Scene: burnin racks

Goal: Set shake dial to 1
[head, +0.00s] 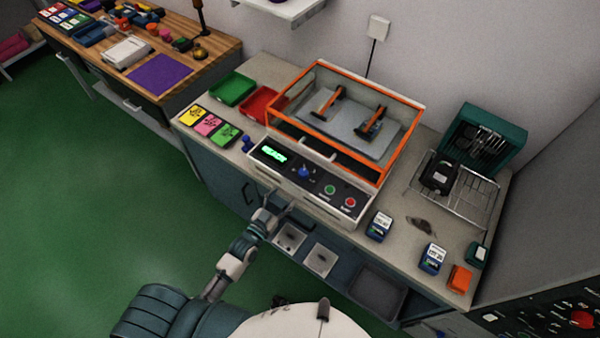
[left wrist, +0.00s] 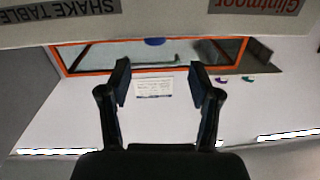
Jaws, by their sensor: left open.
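The shake table (head: 310,197) stands on the counter, with an orange-framed clear box over its platform. Its front panel has a lit green display (head: 273,153), a blue dial (head: 304,172), and a green and a red button to the right. The dial's setting is too small to read. My left gripper (head: 276,199) is below and in front of the panel, apart from the dial, with its fingers open and empty. In the left wrist view, the open fingers (left wrist: 158,72) show with the machine's lettered edge, upside down, above them. My right gripper is not in view.
A green tray (head: 233,88) and a red tray (head: 262,103) sit left of the machine, near coloured cards (head: 209,124). Small labelled blocks (head: 379,226) and a wire rack (head: 470,190) are to the right. Open shelving with bins lies below the counter.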

